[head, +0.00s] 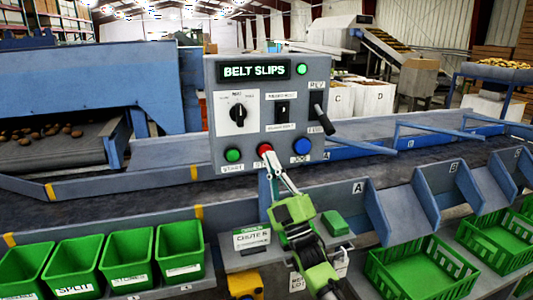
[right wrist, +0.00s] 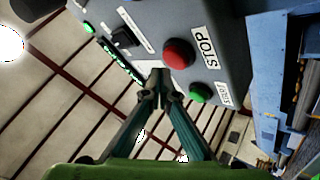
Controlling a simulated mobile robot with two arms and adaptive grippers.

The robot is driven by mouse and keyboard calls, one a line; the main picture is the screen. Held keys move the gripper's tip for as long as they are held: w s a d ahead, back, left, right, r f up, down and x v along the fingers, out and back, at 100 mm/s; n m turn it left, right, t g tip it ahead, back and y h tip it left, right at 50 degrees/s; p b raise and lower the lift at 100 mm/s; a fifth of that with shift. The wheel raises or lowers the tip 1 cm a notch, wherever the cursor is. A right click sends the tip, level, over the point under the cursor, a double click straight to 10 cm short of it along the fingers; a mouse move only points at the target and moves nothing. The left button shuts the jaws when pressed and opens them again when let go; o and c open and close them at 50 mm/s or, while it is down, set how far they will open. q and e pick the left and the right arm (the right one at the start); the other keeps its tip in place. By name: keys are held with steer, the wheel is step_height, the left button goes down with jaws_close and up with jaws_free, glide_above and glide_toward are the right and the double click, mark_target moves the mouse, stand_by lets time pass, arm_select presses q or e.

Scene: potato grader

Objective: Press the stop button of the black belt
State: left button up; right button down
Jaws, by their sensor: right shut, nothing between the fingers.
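The red stop button (head: 265,149) sits on the lower row of a grey control panel (head: 222,100), between a green start button (head: 233,155) and a blue jog button (head: 302,146). My right gripper (head: 271,160) is shut and empty, its tips just below the red button. In the right wrist view the red button (right wrist: 179,54) is beside a STOP label (right wrist: 209,47), and the shut fingertips (right wrist: 160,78) are close to it. I cannot tell if they touch it. The black belt (head: 120,180) runs behind the panel. My left gripper is not in view.
The panel's display (head: 254,71) reads BELT SLIPS, with a lit green lamp (head: 302,69) beside it. A black lever (head: 318,111) sticks out at the panel's right. Green bins (head: 128,254) stand front left, green crates (head: 420,268) front right. A yellow box (head: 245,285) is below.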

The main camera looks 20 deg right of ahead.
stand_by(0.3)
steer(key=shift+w+b, duration=0.45)
steer(key=shift+w+b, duration=0.45)
steer(key=shift+b, duration=0.1)
stand_by(0.5)
stand_by(0.4)
steer(key=shift+s+p, duration=0.7)
steer(key=shift+s, duration=0.25)
